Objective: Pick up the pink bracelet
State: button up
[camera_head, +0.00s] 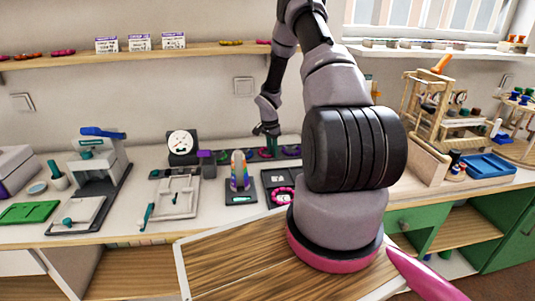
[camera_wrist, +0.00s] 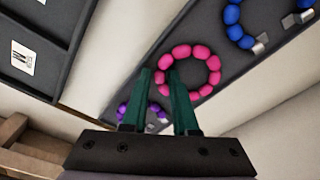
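In the wrist view a pink bracelet (camera_wrist: 192,70) of round beads lies as a ring in a dark tray (camera_wrist: 118,98). My gripper (camera_wrist: 160,74) has two green fingers, spread apart, with their tips at the bracelet's near left side. Pink beads show just beyond and between the tips; whether they touch I cannot tell. A pink bead ring (camera_head: 284,195) also lies on a dark board nearer the front.
In the wrist view a purple bracelet (camera_wrist: 132,108) lies close by, partly behind the fingers, and a blue one (camera_wrist: 233,25) lies beyond. A wooden rack (camera_head: 428,110) stands at the right.

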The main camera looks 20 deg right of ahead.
jog(key=shift+f, duration=0.1)
grip_shut()
notch_tip(320, 180, up, 10)
dwell(0.6)
